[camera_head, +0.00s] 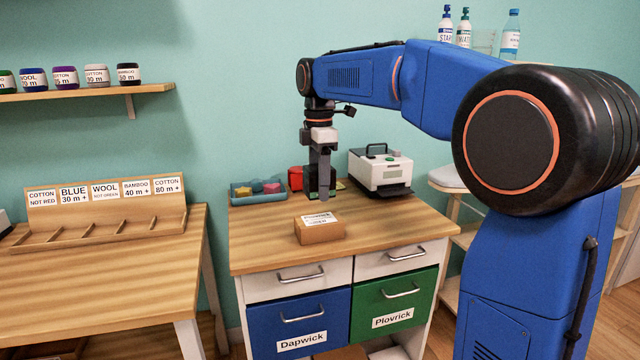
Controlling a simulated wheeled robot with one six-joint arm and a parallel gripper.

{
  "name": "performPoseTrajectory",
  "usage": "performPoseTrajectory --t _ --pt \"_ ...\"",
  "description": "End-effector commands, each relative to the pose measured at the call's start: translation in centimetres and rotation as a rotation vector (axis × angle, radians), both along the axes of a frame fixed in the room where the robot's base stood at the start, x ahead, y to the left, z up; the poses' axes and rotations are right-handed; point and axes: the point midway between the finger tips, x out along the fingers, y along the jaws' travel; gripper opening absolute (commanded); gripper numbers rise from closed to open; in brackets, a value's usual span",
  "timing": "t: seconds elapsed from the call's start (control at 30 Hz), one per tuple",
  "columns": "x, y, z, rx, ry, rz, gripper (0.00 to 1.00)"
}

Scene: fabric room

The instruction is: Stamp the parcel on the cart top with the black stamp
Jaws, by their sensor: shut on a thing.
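The parcel (318,235) is a small brown box lying on the wooden cart top (265,245), near its front middle. A white label on its upper face seems to read "Plovrick", with a smaller line I cannot read. My gripper (321,192) points down just behind and above the parcel, apart from it. It is shut on a dark thing that looks like the black stamp (312,180). The fingers hide much of it, and its stamping face cannot be made out.
Behind stand a blue tray (245,200) with coloured pieces, a red object (295,178) and a white-grey machine (381,172). Below are a blue "Dapwick" drawer (300,320) and a green "Plovrick" drawer (393,305). The cart top's front left is clear.

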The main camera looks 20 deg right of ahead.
Motion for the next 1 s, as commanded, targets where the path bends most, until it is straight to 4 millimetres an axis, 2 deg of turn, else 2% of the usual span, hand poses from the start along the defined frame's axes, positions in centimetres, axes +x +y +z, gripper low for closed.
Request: performPoseTrajectory --t 0.6,1.0 --pt "0.0 0.0 -4.9 0.000 0.001 0.000 0.25" --pt "0.0 0.0 -5.4 0.000 0.000 0.000 0.25"
